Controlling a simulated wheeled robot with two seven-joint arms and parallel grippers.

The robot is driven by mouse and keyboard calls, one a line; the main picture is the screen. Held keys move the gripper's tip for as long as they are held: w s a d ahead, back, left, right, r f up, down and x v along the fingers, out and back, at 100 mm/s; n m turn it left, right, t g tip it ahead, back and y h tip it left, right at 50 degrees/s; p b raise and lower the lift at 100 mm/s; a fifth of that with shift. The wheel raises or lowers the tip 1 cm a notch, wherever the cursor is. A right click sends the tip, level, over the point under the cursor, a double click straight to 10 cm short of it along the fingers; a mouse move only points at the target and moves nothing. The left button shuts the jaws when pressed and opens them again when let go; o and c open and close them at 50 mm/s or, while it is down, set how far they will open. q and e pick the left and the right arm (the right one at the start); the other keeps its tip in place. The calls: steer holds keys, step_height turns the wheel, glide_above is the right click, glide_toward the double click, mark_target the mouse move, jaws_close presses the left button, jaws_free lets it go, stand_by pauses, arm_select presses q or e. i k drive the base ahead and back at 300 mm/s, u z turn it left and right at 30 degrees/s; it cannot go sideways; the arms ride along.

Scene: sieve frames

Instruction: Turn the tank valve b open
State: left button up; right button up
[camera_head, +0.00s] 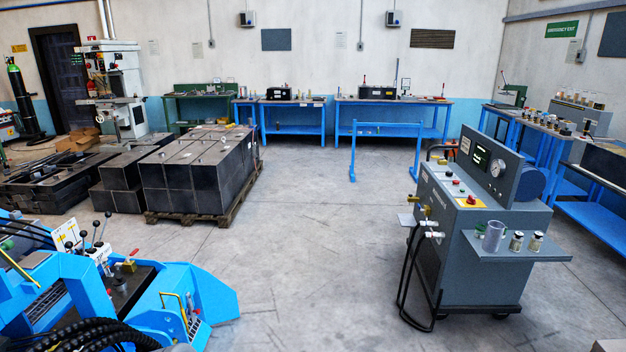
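A grey wheeled test cart (452,255) stands right of the middle, with a sloped control panel, a round gauge (497,168) and several buttons. On its left side are brass-coloured valve fittings (425,210) and pale metal fittings (432,235) below them, with black hoses hanging under. Any letter marking a valve as b is too small to read, so I cannot tell which one is tank valve b or how it is set. Neither of my grippers shows in the head view.
A blue machine (200,285) with levers fills the lower left. Dark blocks (195,165) sit on a wooden pallet (232,208). Blue benches line the walls. The concrete floor between machine and cart is clear.

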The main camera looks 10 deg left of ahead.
mark_target(132, 253)
steer(key=u, duration=0.2)
steer(key=i, duration=1.9)
steer(key=u, duration=1.35)
steer(key=i, duration=0.75)
steer(key=z, duration=1.15)
steer(key=i, duration=3.85)
steer(key=u, duration=2.9)
